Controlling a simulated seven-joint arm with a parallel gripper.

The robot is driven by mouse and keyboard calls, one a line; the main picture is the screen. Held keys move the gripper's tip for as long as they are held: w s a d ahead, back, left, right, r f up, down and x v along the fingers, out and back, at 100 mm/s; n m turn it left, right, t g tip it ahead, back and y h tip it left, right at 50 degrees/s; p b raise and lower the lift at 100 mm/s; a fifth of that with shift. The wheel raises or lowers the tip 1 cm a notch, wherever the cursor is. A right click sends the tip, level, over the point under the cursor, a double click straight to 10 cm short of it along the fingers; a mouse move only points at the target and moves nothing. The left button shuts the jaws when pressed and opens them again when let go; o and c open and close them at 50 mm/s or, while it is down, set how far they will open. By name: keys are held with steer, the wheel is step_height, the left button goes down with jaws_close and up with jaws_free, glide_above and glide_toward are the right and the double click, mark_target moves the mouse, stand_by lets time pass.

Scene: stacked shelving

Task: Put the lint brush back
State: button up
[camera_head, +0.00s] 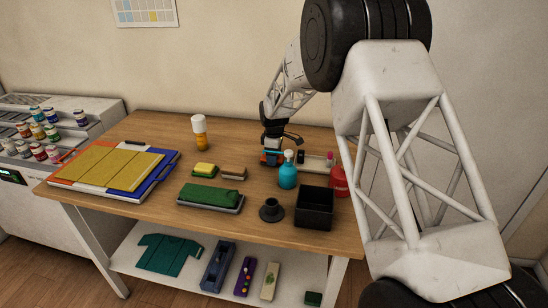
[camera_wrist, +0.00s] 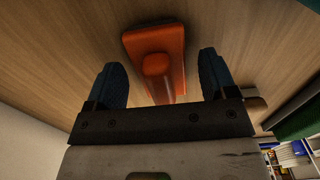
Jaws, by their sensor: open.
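An orange tool with a broad flat end and a rounded handle, which looks like the lint brush (camera_wrist: 152,40), lies on the wooden table. It shows between my fingers in the wrist view. My gripper (camera_wrist: 163,72) is open, with one blue fingertip on each side of the tool and visible gaps. In the head view my gripper (camera_head: 272,157) is low over the back of the table, behind the teal bottle (camera_head: 288,176). There the orange tool is mostly hidden by the gripper. I cannot make out the brush's own storage place.
A black open box (camera_head: 314,209), dark round stand (camera_head: 271,211), red bottle (camera_head: 339,182) and green-topped tray (camera_head: 211,197) stand nearby. A white-capped orange bottle (camera_head: 200,132) and coloured folders (camera_head: 114,168) are left. The lower shelf (camera_head: 139,284) holds a folded teal shirt and several long items.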

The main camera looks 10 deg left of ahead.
step_height(320, 180, up, 11)
stand_by(0.6)
steer(key=shift+r, duration=0.15)
stand_by(0.6)
steer(key=s+d+r+m+t, duration=0.1)
steer(key=s+d+r+m, duration=0.3)
steer(key=s+d+r, duration=0.6)
steer(key=s+d+r+m, duration=0.4)
steer(key=s+d+r, duration=0.2)
steer(key=s+d, duration=0.7)
steer(key=s+d+f+m, duration=0.1)
steer(key=s+d+m, duration=0.2)
steer(key=s, duration=0.7)
steer(key=s+d+f+m+t, duration=0.1)
steer(key=s+d+m, duration=0.2)
steer(key=s+d, duration=0.3)
steer(key=s+d+f+m, duration=0.1)
steer(key=s+d+m, duration=0.3)
steer(key=s, duration=1.2)
steer(key=shift+d+f+t, duration=0.2)
steer(key=shift+d+t, duration=0.1)
steer(key=shift+d, duration=0.55)
